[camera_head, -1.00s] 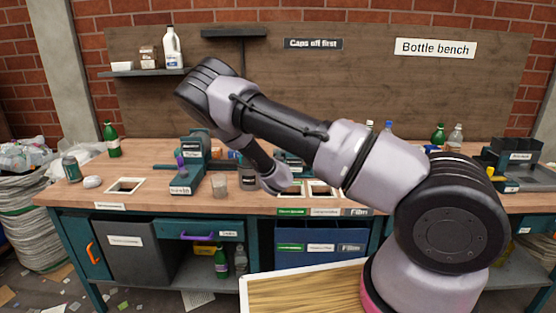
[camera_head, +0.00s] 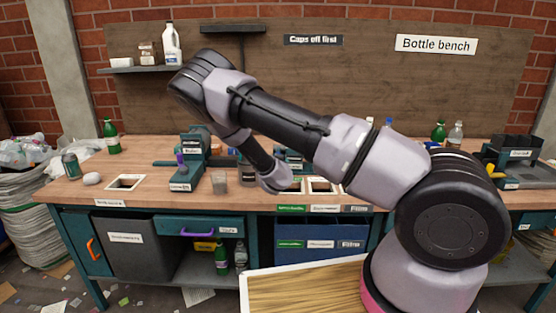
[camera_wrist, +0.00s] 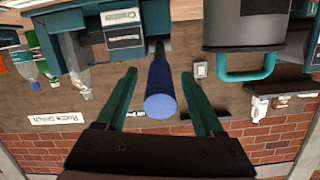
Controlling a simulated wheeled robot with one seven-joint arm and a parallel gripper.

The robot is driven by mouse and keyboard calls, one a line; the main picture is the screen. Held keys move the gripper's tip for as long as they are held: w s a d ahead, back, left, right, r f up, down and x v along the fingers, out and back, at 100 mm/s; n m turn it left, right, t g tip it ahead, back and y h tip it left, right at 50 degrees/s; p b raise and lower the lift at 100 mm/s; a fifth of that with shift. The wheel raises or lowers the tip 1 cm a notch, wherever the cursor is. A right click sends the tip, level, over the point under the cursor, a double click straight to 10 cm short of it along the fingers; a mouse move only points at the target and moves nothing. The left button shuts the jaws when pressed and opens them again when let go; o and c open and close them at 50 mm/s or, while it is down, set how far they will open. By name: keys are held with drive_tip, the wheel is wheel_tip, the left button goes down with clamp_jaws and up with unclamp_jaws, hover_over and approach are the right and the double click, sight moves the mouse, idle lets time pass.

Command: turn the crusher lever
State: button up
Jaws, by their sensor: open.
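The crusher, a teal machine with white labels, shows upside down at the top of the wrist view (camera_wrist: 125,32). In the head view its teal body (camera_head: 292,160) is partly hidden behind my arm. Its lever, a dark rod with a blue cylindrical grip (camera_wrist: 160,92), points toward the wrist camera. My gripper (camera_wrist: 160,78) is open, with one teal finger on each side of the blue grip. A gap shows on both sides, so neither finger appears to touch it. The lever and my fingers are hidden in the head view.
A grey container with a teal handle (camera_wrist: 245,68) is beside the crusher. Bottles (camera_wrist: 45,45) stand on its other side.

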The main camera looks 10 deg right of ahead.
drive_tip(key=v, duration=0.8)
drive_tip(key=shift+s, duration=0.35)
drive_tip(key=shift+r, duration=0.1)
drive_tip(key=s+d+r+m+g+y, duration=0.2)
drive_tip(key=s+d+r+g, duration=0.3)
drive_tip(key=r, duration=0.7)
drive_tip(key=s+d+r+m+g+y, duration=0.1)
drive_tip(key=s+r+m+g+y, duration=0.15)
drive_tip(key=s+r, duration=0.7)
drive_tip(key=s+d+r+n, duration=0.1)
drive_tip(key=s+r+n, duration=0.1)
drive_tip(key=s+r, duration=0.4)
drive_tip(key=s+d+r+n+g, duration=0.1)
drive_tip(key=s+d+r+n, duration=0.1)
drive_tip(key=s+r, duration=0.5)
drive_tip(key=s+n, duration=0.1)
drive_tip(key=s, duration=0.4)
drive_tip(key=shift+s+d+r, duration=0.25)
drive_tip(key=shift+s+r, duration=0.05)
drive_tip(key=shift+s, duration=0.05)
